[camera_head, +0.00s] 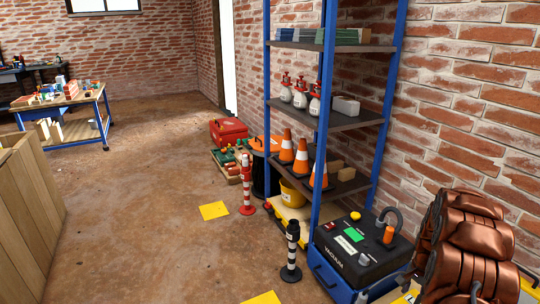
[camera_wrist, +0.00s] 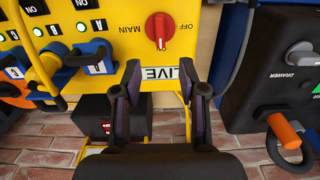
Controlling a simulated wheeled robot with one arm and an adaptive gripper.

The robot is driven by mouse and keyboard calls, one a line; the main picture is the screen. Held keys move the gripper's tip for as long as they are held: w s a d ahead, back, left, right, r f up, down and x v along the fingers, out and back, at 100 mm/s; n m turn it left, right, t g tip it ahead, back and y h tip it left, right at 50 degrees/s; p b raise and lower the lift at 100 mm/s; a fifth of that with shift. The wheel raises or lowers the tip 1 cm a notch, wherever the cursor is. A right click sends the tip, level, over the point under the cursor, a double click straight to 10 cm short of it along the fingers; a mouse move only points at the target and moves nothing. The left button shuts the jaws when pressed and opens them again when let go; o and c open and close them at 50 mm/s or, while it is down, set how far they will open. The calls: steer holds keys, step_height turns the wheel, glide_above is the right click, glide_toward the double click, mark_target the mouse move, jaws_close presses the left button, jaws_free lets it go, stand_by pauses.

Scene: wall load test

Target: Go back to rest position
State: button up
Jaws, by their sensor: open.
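My gripper (camera_wrist: 160,78) is open and empty in the wrist view, its two dark fingers apart. They point at a yellow panel (camera_wrist: 118,22), whose lettering appears upside down. A red rotary switch (camera_wrist: 159,30) marked MAIN and OFF is on the panel, just beyond the fingertips. A LIVE label (camera_wrist: 160,73) shows between the fingers. I cannot tell whether a finger touches the panel. In the head view, my copper-brown arm fills the lower right corner, and my gripper does not show there.
In the wrist view, a black vacuum unit (camera_wrist: 275,85) stands close on the right and a black box (camera_wrist: 97,116) lies below the panel. In the head view, a blue-framed shelf (camera_head: 318,120) stands at the wall. A black-and-white post (camera_head: 291,252) stands before it. Open floor (camera_head: 140,190) extends left.

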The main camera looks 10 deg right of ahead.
steer(key=s+a+r+n+p, duration=0.2)
steer(key=a+r+p, duration=0.3)
steer(key=a+r, duration=0.5)
steer(key=s+a+r+n+p, duration=0.3)
steer(key=a+r+p, duration=0.25)
steer(key=r, duration=0.75)
steer(key=s+a+r+n+p, duration=0.2)
steer(key=a+r+p, duration=0.3)
steer(key=a+r, duration=0.5)
steer(key=s+a+r+n+g+p, duration=0.1)
steer(key=s+a+r+n+p, duration=0.3)
steer(key=s+r, duration=0.7)
steer(key=s+a+r+n+p, duration=0.3)
steer(key=s+a+r+p, duration=0.5)
steer(key=s+r+p, duration=0.2)
step_height(320, 180, up, 2)
steer(key=shift+s+n+g, duration=0.4)
steer(key=shift+s, duration=0.7)
steer(key=shift+d, duration=0.1)
